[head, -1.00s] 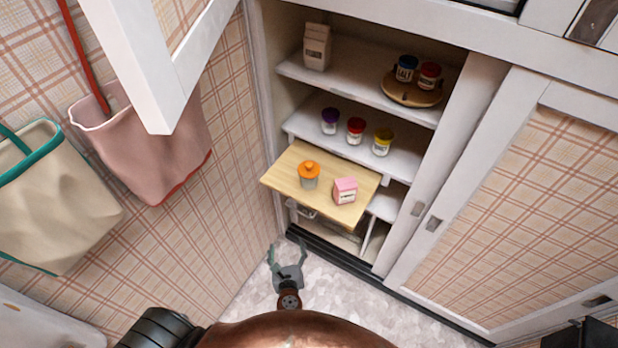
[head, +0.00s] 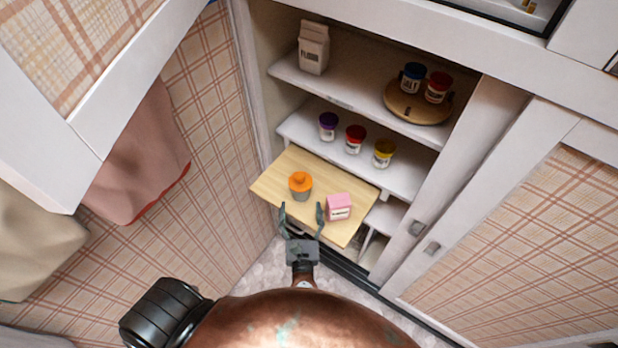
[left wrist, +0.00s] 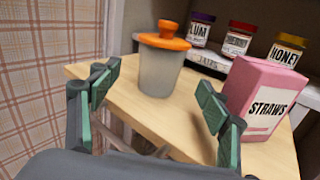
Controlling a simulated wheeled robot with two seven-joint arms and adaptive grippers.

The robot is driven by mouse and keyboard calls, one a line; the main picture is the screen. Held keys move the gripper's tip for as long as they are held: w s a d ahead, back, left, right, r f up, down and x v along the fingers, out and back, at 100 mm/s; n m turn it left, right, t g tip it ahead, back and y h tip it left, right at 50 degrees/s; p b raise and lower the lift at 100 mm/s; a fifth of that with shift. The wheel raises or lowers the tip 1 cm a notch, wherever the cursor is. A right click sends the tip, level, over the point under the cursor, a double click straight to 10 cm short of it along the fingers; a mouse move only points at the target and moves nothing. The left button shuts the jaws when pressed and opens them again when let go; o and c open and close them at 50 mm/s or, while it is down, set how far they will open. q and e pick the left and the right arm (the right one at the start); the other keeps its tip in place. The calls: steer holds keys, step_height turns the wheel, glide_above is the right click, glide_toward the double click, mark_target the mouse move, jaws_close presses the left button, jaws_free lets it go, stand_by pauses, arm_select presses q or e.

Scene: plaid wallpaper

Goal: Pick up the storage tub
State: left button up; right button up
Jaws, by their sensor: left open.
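The storage tub (head: 300,187) is a grey translucent tub with an orange lid. It stands upright on a pulled-out wooden board (head: 275,181) in the open cupboard. In the left wrist view the tub (left wrist: 160,70) stands ahead, beyond and between the fingertips. My left gripper (head: 301,212) is open and empty at the board's front edge, just short of the tub; its fingers also show in the left wrist view (left wrist: 158,95). A pink straws box (head: 338,207) stands to the tub's right, close to the right finger. My right gripper is not in view.
Purple (head: 328,126), red (head: 355,139) and yellow-lidded (head: 383,153) jars stand on the shelf behind the board. A flour carton (head: 313,47) and a round turntable (head: 416,108) with two jars are higher up. An open door (head: 120,100) hangs at left.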

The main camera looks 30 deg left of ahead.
mark_target(302, 196)
arm_select(q)
steer(key=shift+x, duration=0.85)
steer(key=x, duration=0.2)
steer(key=shift+w, duration=0.35)
steer(key=b+x, duration=0.1)
steer(key=x, duration=0.2)
steer(key=shift+w+a+f, duration=0.1)
steer(key=shift+a, duration=0.1)
steer(key=shift+w+a, duration=0.15)
steer(key=shift+w, duration=0.1)
steer(key=c, duration=1.3)
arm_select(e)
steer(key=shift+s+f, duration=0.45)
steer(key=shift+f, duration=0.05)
arm_select(q)
steer(key=shift+o, duration=0.2)
